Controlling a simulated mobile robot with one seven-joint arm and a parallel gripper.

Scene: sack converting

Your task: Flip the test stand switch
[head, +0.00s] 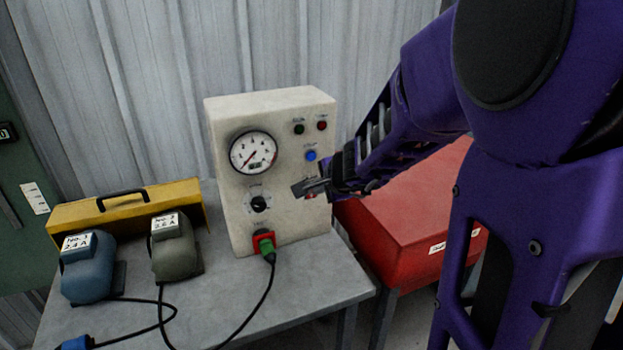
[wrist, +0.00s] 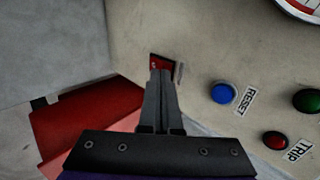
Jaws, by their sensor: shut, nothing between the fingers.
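The test stand (head: 290,130) is a cream box standing upright on a grey table, with a dial gauge (head: 254,152) on its front. Its red switch (wrist: 163,62) shows in the wrist view, just beyond my fingertips and partly hidden by them. In the head view only a bit of red shows behind my gripper (head: 306,187). My gripper also shows in the wrist view (wrist: 161,78), shut and empty, its tips at the switch's lower edge. I cannot tell whether they touch it. The switch's position is not clear.
A blue reset button (wrist: 223,93) and a red trip lamp (wrist: 276,140) sit beside the switch. A black knob (head: 260,204) and a plugged green connector (head: 267,247) are lower on the panel. Two motors, blue (head: 88,270) and olive (head: 175,250), stand left. A red box (head: 410,215) stands right.

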